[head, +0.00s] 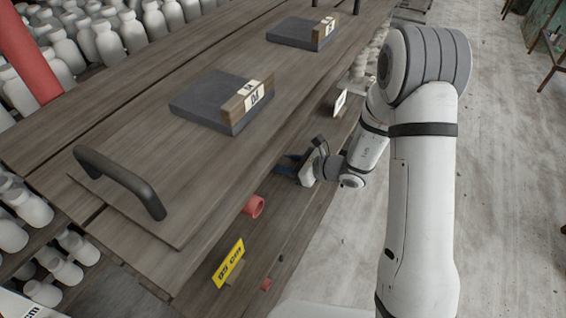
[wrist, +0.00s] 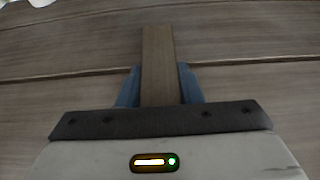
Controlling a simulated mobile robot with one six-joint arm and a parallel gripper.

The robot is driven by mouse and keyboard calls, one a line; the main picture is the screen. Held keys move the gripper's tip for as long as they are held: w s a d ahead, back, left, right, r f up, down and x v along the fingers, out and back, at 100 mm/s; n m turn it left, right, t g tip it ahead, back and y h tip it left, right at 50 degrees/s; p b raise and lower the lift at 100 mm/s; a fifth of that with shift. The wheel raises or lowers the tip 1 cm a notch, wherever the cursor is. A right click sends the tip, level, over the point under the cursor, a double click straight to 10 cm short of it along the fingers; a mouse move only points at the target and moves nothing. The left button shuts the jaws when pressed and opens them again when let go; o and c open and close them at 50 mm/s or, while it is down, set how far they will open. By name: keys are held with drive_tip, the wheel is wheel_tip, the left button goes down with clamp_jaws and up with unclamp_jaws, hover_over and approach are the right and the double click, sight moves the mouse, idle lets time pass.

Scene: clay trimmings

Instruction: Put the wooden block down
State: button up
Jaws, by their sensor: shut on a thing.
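The wooden block (wrist: 159,50) is a plain brown bar standing out between the blue fingers of my gripper (wrist: 160,80) in the wrist view. The fingers are closed against both its sides. In the head view my gripper (head: 287,165) is at the right edge of the wooden table, its blue fingers pointing left towards the lower boards. I cannot make out the block there. In the wrist view brown planks lie behind the block; whether it touches them I cannot tell.
Two dark slabs (head: 195,104) (head: 290,35), each with a labelled wooden piece on it, lie on the tabletop (head: 120,130). White bottles (head: 105,42) fill the left.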

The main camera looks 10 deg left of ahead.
drive_tip(key=shift+f, duration=0.2)
drive_tip(key=o, duration=1)
drive_tip(key=shift+r, duration=0.2)
